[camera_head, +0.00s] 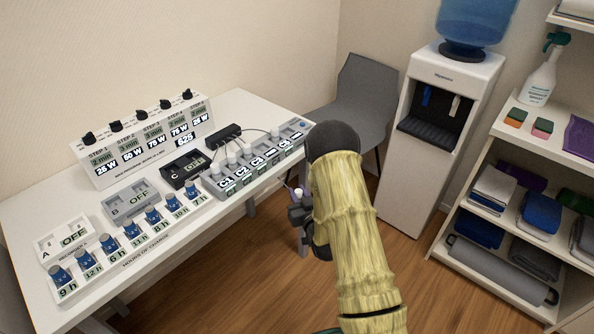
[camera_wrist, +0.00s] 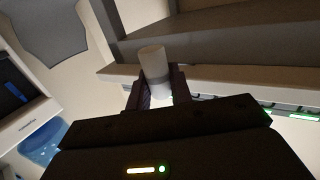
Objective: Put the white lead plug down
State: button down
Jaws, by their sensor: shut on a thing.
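My gripper (camera_head: 298,202) hangs off the table's right front edge, beside the grey socket panel, partly hidden by my arm. It is shut on a white plug (camera_wrist: 153,62) with a grey band, held between the two fingers in the wrist view. Only a small pale part of the plug (camera_head: 298,192) shows in the head view. The grey panel (camera_head: 262,160) on the table carries several white plugs with thin leads and labels such as C1, C2 and C3. The leads run to a black block (camera_head: 222,134) behind it. The held plug's lead cannot be made out.
The white table (camera_head: 50,200) also bears a step-display box (camera_head: 150,143), switch boxes A (camera_head: 62,240), B (camera_head: 130,205) and C (camera_head: 185,167), and a row of blue knobs. A grey chair (camera_head: 362,95), a water cooler (camera_head: 440,130) and shelves (camera_head: 510,240) stand to the right.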

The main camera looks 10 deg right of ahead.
jog(key=s+f+m+h, duration=0.1)
jog(key=s+f+h, duration=0.1)
jog(key=f, duration=0.8)
jog(key=shift+s+f+m+h, duration=0.3)
jog(key=shift+s+m+h, duration=0.1)
jog(key=shift+s, duration=0.35)
jog(key=shift+d, duration=0.1)
